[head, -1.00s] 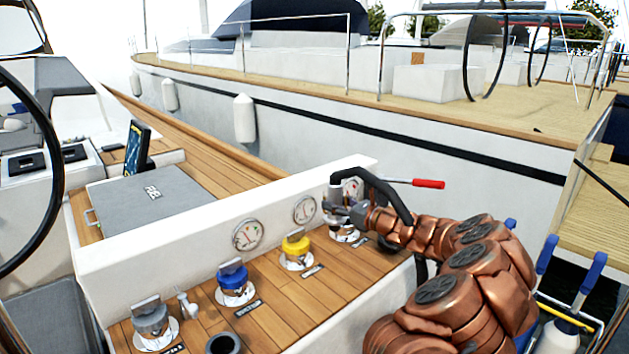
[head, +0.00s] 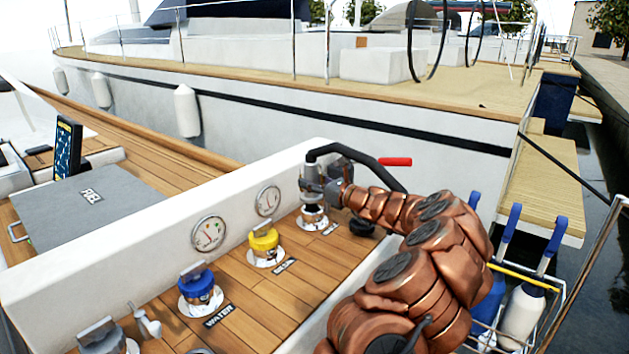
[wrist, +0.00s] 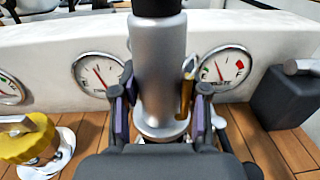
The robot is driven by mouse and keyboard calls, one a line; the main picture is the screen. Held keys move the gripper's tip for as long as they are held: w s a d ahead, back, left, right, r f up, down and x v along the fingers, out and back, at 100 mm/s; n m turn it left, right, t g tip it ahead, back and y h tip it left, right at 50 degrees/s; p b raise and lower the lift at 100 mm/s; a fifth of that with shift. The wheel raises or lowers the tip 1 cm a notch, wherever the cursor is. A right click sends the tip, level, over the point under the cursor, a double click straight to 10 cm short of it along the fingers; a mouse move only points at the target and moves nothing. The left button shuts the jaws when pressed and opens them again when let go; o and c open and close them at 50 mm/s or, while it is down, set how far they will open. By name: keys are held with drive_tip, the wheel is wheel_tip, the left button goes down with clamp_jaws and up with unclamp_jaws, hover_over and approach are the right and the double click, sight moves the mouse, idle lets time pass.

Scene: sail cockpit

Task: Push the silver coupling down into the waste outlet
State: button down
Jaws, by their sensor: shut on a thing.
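The silver coupling (wrist: 158,62) stands upright between the two fingers of my gripper (wrist: 160,108) in the wrist view. The fingers are shut on its sides. A black hose (head: 358,154) leads from its top and curves over to the right in the head view. My gripper (head: 325,190) holds the coupling (head: 311,177) over the waste outlet, whose pale round flange (head: 312,222) shows on the wooden deck. The coupling's lower end is in line with the outlet. How deep it sits in it I cannot tell, as my gripper hides part of the joint.
A yellow-capped fitting (head: 263,243) and a blue-capped water fitting (head: 198,290) stand to the left along the deck. Gauges (head: 208,234) line the white wall behind. A red handle (head: 395,161) sticks out beyond the hose. A dark box-like part (wrist: 287,96) stands right of my gripper.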

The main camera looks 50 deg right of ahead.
sight(317, 194)
drive_tip(key=shift+f+b, duration=0.9)
drive_tip(key=shift+f, duration=0.4)
drive_tip(key=shift+s+r+p, duration=0.1)
drive_tip(key=shift+p, duration=0.8)
drive_tip(key=shift+f, duration=0.6)
idle(0.8)
drive_tip(key=c, duration=0.9)
unclamp_jaws()
drive_tip(key=shift+s, duration=0.1)
drive_tip(key=shift+s+d+p, duration=0.2)
drive_tip(key=shift+s+p, duration=1.9)
drive_tip(key=shift+s, duration=3.35)
